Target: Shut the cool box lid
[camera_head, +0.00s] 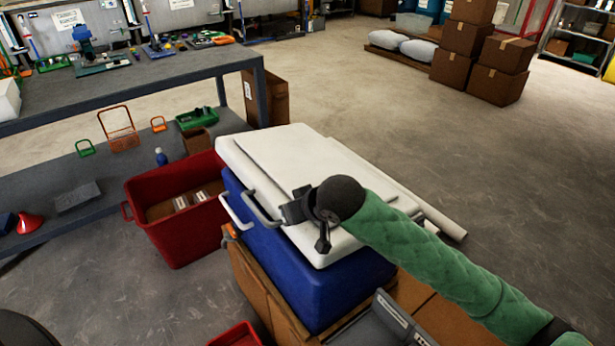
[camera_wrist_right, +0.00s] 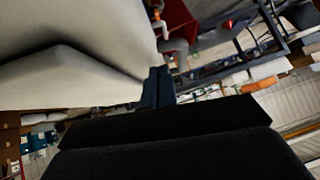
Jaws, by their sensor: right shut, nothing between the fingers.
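The cool box has a blue body (camera_head: 335,285) and a white lid (camera_head: 285,150). It stands on brown cardboard boxes in the middle of the head view. The lid lies over the body, and I see no clear gap along the edges that show. Grey handles (camera_head: 236,212) stick out on its left side. My right gripper (camera_head: 292,208) is shut and empty at the lid's left edge, beside a handle; I cannot tell if it touches. In the right wrist view the pale lid (camera_wrist_right: 70,45) fills the left, next to the dark fingertips (camera_wrist_right: 158,85). My left gripper is not in view.
A red crate (camera_head: 178,235) stands on the floor left of the cool box. A grey workbench (camera_head: 130,83) with tools is at the back left. Stacked cartons (camera_head: 468,40) stand at the far right. The floor behind and right of the cool box is mostly clear.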

